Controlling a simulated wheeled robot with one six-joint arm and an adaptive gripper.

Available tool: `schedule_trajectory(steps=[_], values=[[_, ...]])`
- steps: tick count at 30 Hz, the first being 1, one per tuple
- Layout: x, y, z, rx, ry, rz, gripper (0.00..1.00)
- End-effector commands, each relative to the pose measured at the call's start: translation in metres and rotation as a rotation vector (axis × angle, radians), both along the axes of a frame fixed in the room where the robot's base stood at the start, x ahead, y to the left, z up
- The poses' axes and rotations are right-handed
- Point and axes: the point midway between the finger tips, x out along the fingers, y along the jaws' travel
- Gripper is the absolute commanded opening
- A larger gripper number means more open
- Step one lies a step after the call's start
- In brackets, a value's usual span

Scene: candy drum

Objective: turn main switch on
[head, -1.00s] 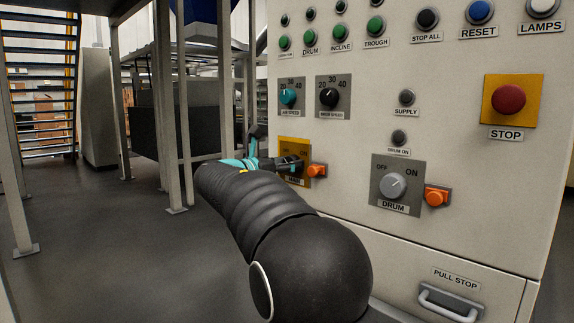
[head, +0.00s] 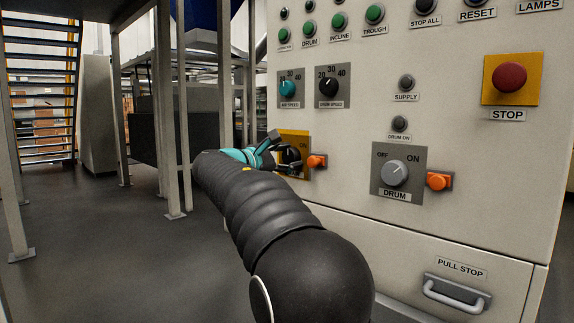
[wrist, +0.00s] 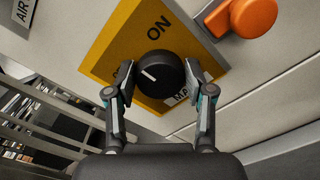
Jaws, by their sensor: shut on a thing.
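The main switch is a black round knob with a white mark, on a yellow plate (wrist: 112,50) with ON and a partly covered MAIN label. My gripper (wrist: 160,84) is shut on the knob, one finger on each side. In the head view my gripper (head: 283,154) is at the yellow plate (head: 291,136) and covers much of the knob.
An orange button (head: 316,161) sits close to the right of the yellow plate; it also shows in the wrist view (wrist: 253,16). The drum switch (head: 395,173) and red stop button (head: 509,77) are farther right. Speed dials (head: 328,88) are above. Open floor lies left.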

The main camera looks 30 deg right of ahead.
Motion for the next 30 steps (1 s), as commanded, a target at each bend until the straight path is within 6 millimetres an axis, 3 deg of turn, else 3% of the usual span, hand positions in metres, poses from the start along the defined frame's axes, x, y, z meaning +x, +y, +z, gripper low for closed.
schedule_trajectory(steps=[18, 30], values=[[-0.0014, -0.001, -0.0056, 0.19, -0.527, 0.0, 0.18], [-0.0017, -0.001, -0.0046, 0.261, -0.721, -0.001, 0.18]])
